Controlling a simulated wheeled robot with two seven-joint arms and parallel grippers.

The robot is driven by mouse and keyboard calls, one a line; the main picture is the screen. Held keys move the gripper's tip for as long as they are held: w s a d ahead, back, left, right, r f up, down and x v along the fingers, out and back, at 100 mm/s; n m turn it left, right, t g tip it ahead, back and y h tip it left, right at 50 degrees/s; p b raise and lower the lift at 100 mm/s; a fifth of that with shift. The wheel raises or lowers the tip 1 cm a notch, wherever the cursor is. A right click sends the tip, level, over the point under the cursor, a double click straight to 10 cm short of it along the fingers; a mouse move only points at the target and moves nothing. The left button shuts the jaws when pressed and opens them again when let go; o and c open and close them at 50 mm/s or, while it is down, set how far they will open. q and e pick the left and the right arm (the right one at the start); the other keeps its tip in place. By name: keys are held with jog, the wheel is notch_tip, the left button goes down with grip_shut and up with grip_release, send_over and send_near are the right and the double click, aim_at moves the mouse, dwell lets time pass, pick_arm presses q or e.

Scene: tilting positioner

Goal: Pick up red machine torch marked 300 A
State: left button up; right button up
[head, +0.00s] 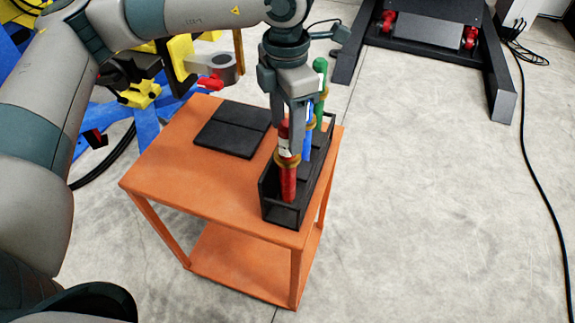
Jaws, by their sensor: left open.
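The red torch (288,183) stands upright in the front slot of a black rack (284,215) on the orange table. A pale label shows on its upper part, but I cannot read the marking. My left gripper (289,148) points down over the red torch with its fingers around the torch's upper part. The gripper is open, and I cannot tell whether a finger touches the torch. A blue torch (307,144) and a green torch (320,75) stand behind it in the same rack, partly hidden by my gripper. My right gripper is not in view.
The orange table (180,180) has a flat black pad (232,129) left of the rack. Yellow and blue machinery (150,125) stands behind the table on the left. A black cable (535,170) runs along the floor at right. The concrete floor right of the table is clear.

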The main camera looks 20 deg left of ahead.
aim_at(287, 142)
pick_arm(q)
jog(key=shift+f+p, duration=0.65)
jog(key=shift+p, duration=0.05)
notch_tip(287, 142, down, 2)
jog(key=shift+w+f+p, duration=0.1)
jog(key=shift+p, duration=0.4)
jog(key=shift+f, duration=0.5)
grip_shut()
jog(key=shift+w+r, duration=0.1)
